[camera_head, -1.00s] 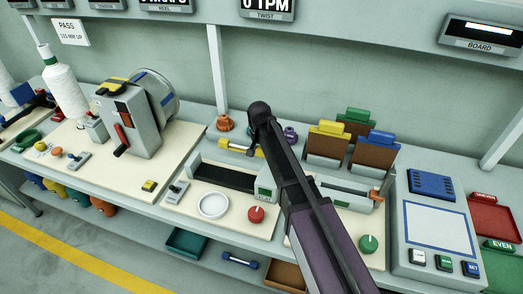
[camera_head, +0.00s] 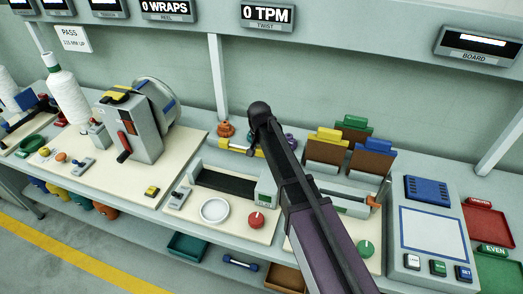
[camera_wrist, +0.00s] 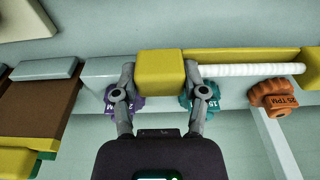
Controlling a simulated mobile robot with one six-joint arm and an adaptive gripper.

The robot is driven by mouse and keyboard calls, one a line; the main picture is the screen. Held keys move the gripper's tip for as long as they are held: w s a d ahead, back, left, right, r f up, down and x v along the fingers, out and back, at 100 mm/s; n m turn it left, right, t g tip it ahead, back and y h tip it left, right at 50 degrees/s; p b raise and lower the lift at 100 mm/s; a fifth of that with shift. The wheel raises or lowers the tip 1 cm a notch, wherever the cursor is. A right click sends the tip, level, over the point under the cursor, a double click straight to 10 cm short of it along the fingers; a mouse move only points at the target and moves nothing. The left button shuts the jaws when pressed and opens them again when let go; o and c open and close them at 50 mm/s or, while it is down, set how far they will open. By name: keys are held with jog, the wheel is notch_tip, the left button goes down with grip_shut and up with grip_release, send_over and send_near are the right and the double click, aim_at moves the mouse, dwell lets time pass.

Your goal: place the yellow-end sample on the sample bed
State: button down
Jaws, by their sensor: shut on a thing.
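The yellow-end sample is a white ribbed rod (camera_wrist: 255,70) with yellow end blocks. In the wrist view, my gripper (camera_wrist: 160,85) is shut on one yellow end block (camera_wrist: 160,70), a finger on each side. In the head view, the sample (camera_head: 237,147) lies level at the back of the bench, beside the dark end of my arm. The likely sample bed is the dark flat strip (camera_head: 228,183) on the cream fixture, nearer the front than the sample.
Orange (camera_wrist: 275,97), teal (camera_wrist: 200,100) and purple (camera_wrist: 122,104) knobs lie around the sample. Brown boards with coloured tops (camera_head: 327,148) stand right of the arm. A white dish (camera_head: 215,210) and red dial (camera_head: 256,220) sit before the bed.

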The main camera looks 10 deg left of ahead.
notch_tip(320, 180, up, 10)
jog(key=p, duration=1)
jog(key=shift+s+f, duration=0.1)
